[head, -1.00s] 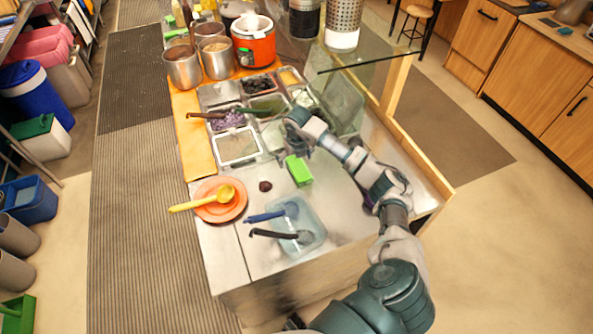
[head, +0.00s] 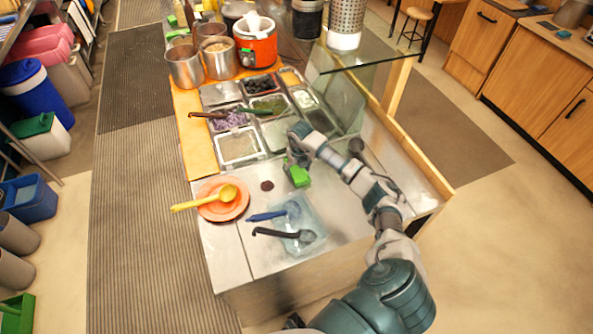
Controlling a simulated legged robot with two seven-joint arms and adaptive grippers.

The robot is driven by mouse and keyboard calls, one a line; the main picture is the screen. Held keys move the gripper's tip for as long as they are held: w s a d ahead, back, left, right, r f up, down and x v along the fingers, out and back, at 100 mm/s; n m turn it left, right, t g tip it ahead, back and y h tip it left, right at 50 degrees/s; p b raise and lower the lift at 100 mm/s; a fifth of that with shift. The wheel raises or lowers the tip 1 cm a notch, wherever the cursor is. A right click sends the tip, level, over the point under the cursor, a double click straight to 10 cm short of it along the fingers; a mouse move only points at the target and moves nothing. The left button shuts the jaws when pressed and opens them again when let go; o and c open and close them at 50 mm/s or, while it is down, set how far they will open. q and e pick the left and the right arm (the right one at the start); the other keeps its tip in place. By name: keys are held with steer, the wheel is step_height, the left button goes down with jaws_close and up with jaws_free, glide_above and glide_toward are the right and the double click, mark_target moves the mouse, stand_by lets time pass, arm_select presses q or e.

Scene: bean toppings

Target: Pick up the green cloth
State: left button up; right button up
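The green cloth (head: 299,177) is a small bright green block on the steel counter (head: 225,262), right of the dark brown spot. My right gripper (head: 296,165) is at the cloth's far upper edge, with its fingers pointing down and covering part of it. Whether the fingers close on the cloth or only stand beside it is too small to tell. My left gripper is not in the head view.
A clear tray (head: 312,225) with blue- and black-handled utensils lies nearer. An orange plate (head: 229,209) with a yellow ladle (head: 190,205) is at left. Topping pans (head: 240,146) sit beyond the cloth, and a glass guard (head: 362,58) stands at far right.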

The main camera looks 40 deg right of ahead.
steer(key=shift+s+d, duration=0.2)
steer(key=shift+d, duration=0.2)
steer(key=c, duration=0.3)
steer(key=shift+s+d+f, duration=0.15)
steer(key=shift+d+f, duration=0.4)
steer(key=shift+d, duration=0.3)
steer(key=shift+a, duration=0.1)
steer(key=shift+a+r, duration=0.1)
steer(key=shift+a, duration=0.3)
steer(key=shift+c, duration=0.2)
steer(key=shift+a+r, duration=0.15)
steer(key=shift+w+r, duration=0.15)
steer(key=shift+w, duration=0.05)
steer(key=r, duration=0.8)
steer(key=shift+w+d+r, duration=0.1)
steer(key=shift+d+r, duration=0.2)
steer(key=shift+d, duration=0.1)
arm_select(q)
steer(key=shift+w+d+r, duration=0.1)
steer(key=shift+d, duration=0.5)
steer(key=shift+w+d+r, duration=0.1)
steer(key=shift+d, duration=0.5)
arm_select(e)
step_height(320, 180, up, 9)
